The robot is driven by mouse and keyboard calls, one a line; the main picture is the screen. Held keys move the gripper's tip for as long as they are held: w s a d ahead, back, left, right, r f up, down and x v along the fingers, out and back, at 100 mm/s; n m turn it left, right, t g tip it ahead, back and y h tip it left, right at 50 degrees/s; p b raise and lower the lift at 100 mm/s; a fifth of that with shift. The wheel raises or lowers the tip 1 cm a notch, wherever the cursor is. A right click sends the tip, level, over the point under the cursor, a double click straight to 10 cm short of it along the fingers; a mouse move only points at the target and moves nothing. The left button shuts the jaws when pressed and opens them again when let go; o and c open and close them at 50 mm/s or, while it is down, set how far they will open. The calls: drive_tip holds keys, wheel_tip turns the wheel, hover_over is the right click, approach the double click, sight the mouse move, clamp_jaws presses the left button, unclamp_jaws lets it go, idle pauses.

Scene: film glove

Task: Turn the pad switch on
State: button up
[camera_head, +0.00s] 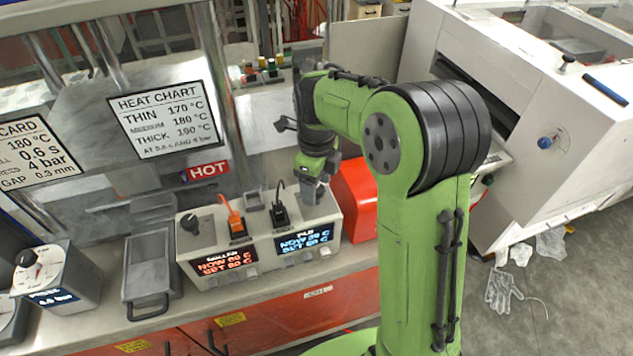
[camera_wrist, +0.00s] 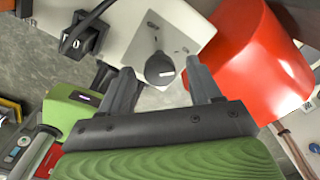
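The control box (camera_head: 262,248) stands on the bench. My gripper (camera_head: 316,188) points down over the right end of the box and hides this knob in the head view. In the wrist view, the fingers of my gripper (camera_wrist: 160,84) are apart, one on each side of the knob, with gaps showing. I cannot tell their exact height.
An orange plug (camera_head: 236,222) and a black plug (camera_head: 280,212) stand on the box, left of my gripper. A dark knob (camera_head: 190,222) is at its left end. A red housing (camera_head: 357,195) stands close on the right. A grey tray (camera_head: 148,270) lies left.

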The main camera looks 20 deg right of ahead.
sight(317, 188)
wheel_tip(317, 188, up, 16)
drive_tip(key=p, duration=0.3)
drive_tip(key=shift+p, duration=0.35)
drive_tip(key=shift+f, duration=0.15)
drive_tip(key=s+d+r+n+t+h, duration=0.1)
drive_tip(key=s+r+n+t, duration=0.2)
drive_tip(key=s+n, duration=1)
drive_tip(key=s+a+f+n+t+y, duration=0.1)
drive_tip(key=s+f+n+t, duration=0.1)
drive_tip(key=s+f+n, duration=0.3)
drive_tip(key=s+n, duration=0.4)
drive_tip(key=n, duration=0.5)
drive_tip(key=shift+s+f+t, duration=0.2)
drive_tip(key=shift+s+t, duration=0.1)
drive_tip(key=shift+s, duration=0.05)
drive_tip(key=shift+a, duration=0.1)
